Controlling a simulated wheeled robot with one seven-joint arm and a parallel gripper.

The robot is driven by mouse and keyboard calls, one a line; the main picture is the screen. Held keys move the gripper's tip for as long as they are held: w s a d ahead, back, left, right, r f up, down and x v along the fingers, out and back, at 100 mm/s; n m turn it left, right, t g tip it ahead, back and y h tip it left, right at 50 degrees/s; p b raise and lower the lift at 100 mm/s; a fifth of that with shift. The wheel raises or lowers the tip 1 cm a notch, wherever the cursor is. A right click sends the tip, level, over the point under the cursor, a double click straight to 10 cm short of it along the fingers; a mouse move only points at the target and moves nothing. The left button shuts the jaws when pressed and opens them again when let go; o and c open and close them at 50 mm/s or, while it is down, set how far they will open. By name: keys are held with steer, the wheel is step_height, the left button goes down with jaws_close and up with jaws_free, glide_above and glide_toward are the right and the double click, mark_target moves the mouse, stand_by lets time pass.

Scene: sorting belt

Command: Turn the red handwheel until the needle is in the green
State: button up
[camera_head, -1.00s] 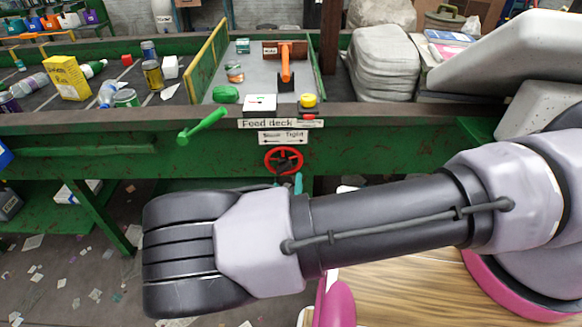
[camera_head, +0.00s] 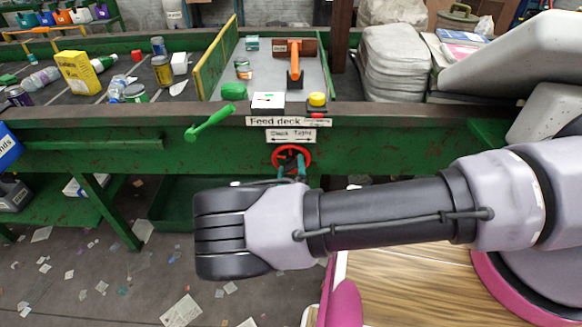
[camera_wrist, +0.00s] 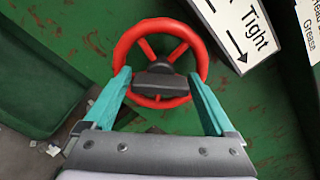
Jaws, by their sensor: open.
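The red handwheel (camera_head: 292,148) is on the green front panel of the deck, below the "Slack / Tight" sign (camera_head: 291,135). In the wrist view the handwheel (camera_wrist: 157,26) fills the upper middle, with red spokes and a dark hub. My gripper (camera_head: 292,168) is at the wheel, its teal fingers partly hidden by my wrist. In the wrist view my gripper (camera_wrist: 160,77) is open, one finger at each side of the wheel's lower half. I cannot tell whether the fingers touch the rim. No needle or green zone is readable; a small white box (camera_head: 268,101) stands on the deck edge above.
A green lever (camera_head: 210,121) sticks out from the panel left of the wheel. A yellow button (camera_head: 317,99) sits on the deck edge. A belt with a yellow carton (camera_head: 78,72) and cans lies at left. A green bin (camera_wrist: 35,80) is beside the wheel in the wrist view.

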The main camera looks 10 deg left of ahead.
steer(key=shift+w, duration=0.1)
steer(key=c, duration=1.1)
steer(key=shift+m, duration=0.4)
steer(key=m, duration=0.3)
steer(key=shift+m, duration=0.4)
steer(key=m, duration=0.5)
steer(key=shift+f, duration=0.1)
steer(key=o, duration=1.1)
